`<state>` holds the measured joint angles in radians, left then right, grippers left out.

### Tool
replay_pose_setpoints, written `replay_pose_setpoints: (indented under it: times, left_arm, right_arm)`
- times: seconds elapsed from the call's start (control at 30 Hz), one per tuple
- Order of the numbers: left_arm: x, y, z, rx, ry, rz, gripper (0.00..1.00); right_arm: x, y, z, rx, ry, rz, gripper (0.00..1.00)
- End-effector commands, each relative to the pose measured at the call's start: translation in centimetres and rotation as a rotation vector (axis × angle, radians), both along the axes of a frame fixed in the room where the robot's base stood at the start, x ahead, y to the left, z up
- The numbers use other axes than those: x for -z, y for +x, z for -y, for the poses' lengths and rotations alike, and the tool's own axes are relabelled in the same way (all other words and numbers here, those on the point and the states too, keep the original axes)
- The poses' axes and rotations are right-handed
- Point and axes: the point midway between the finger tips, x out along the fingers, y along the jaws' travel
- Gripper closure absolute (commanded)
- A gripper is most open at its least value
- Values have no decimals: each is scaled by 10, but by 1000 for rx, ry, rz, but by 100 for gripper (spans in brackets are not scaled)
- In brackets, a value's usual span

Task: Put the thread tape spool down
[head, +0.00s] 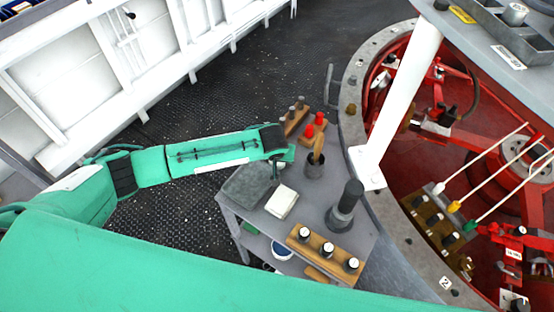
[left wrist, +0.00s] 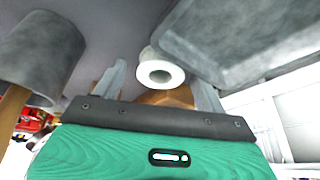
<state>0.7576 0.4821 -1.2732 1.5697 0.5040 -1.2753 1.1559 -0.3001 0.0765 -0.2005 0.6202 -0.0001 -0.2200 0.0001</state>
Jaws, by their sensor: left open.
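The thread tape spool (left wrist: 160,72) is a small white ring in the left wrist view, with its hole facing the camera. My left gripper (left wrist: 158,84) is open, with one finger on each side of the spool and visible gaps between. The spool appears to be at the grey tabletop (left wrist: 125,30); whether it rests flat there I cannot tell. In the head view my left gripper (head: 284,157) is over the back of the small grey table (head: 318,212), and the spool is not clearly visible there. My right gripper is not in view.
A grey tray (head: 249,184), a white block (head: 282,201), a dark upright tool (head: 345,207) and a wooden rack (head: 325,252) crowd the table. Red machinery (head: 450,160) lies to the right.

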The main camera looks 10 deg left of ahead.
Motion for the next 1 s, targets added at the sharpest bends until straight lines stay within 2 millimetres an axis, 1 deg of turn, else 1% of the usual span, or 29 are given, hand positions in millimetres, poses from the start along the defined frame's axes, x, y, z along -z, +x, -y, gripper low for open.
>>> replay_pose_setpoints:
  times: [0.07, 0.1, 0.27, 0.3, 0.33, 0.37, 0.4, 0.6, 0.73, 0.87, 1.0]
  left_arm:
    - [0, 0, 0, 0, 0, 0, 27]
    - [0, 0, 0, 0, 0, 0, 31]
    - [0, 0, 0, 0, 0, 0, 62]
    - [0, 0, 0, 0, 0, 0, 70]
    - [0, 0, 0, 0, 0, 0, 74]
    - [0, 0, 0, -1, 0, 0, 75]
    - [0, 0, 0, -1, 0, 0, 78]
    - [-1, 0, 0, -1, 0, 0, 78]
    - [-6, 0, 0, -1, 0, 0, 78]
    - [-19, 0, 0, -1, -2, 0, 78]
    - [-44, 0, 0, -1, -2, 2, 78]
  right_arm:
    - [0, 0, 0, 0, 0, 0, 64]
    - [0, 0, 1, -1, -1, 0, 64]
    - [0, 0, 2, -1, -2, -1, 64]
    - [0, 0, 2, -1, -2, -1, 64]
    - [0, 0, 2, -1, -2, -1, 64]
    - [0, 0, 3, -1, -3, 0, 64]
    - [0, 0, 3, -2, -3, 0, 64]
    - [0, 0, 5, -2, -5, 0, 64]
    - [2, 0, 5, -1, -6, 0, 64]
    - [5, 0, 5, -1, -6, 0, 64]
    - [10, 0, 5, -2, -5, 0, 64]
